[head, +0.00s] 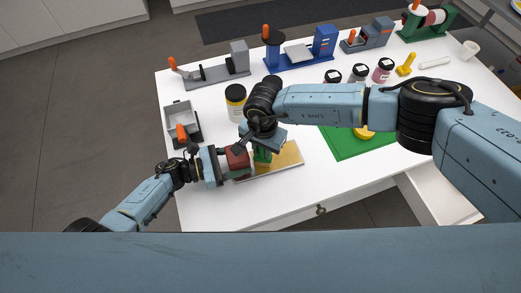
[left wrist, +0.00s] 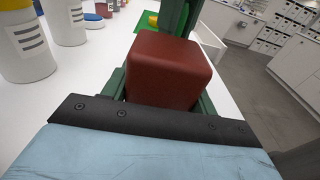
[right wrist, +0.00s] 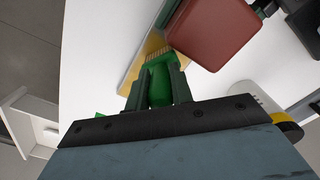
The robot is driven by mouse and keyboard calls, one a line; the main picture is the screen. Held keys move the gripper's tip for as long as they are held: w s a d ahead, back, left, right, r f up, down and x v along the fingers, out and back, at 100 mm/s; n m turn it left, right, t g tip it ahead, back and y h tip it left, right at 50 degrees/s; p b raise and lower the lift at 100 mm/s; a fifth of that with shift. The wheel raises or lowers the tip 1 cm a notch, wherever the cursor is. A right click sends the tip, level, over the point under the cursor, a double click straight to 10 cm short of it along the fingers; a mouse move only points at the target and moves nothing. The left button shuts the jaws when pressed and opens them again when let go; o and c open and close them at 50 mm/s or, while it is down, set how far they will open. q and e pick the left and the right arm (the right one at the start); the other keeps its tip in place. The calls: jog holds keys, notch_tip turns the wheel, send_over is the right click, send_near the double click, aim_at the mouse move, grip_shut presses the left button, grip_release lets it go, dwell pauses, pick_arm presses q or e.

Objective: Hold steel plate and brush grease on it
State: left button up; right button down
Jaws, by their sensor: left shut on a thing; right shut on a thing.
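A flat gold-coloured plate (head: 285,160) lies near the front edge of the white table; it shows in part in the right wrist view (right wrist: 147,52). My left gripper (head: 226,163) is shut on a dark red block (head: 237,158), which fills the left wrist view's middle (left wrist: 167,70) and is at the plate's left end. My right gripper (head: 263,147) is shut on a green brush (right wrist: 160,82). Its tan bristles (right wrist: 157,57) point at the plate, close beside the red block (right wrist: 212,30). I cannot tell whether the bristles touch the plate.
A yellow-banded jar (head: 236,103) stands just behind the grippers. A grey tray with an orange handle (head: 182,132) is at the left. A green mat (head: 355,142) lies right of the plate. Several jars (head: 360,73) and machines (head: 300,48) line the back. The front left table is clear.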

pick_arm(q)
jog(key=shift+s+a+f, duration=0.15)
jog(key=shift+s+f, duration=0.15)
jog(key=shift+f, duration=0.2)
pick_arm(e)
jog(key=shift+w+d+f, duration=0.1)
jog(key=shift+d+f, duration=0.05)
jog(key=shift+d, duration=0.2)
jog(key=shift+w+d+r, duration=0.2)
jog(key=shift+d+r, duration=0.15)
jog(key=shift+r, duration=0.1)
jog(key=d+r, duration=0.1)
jog(key=w+d+r, duration=0.1)
jog(key=r, duration=0.2)
jog(key=shift+w+d+r, duration=0.15)
jog(key=shift+d, duration=0.25)
pick_arm(q)
jog(key=o, duration=0.9)
jog(key=shift+c, duration=0.2)
jog(key=o, duration=0.5)
jog(key=shift+w+r, duration=0.15)
jog(key=shift+w, duration=0.05)
jog(key=shift+c, duration=0.2)
jog(key=shift+r, duration=0.1)
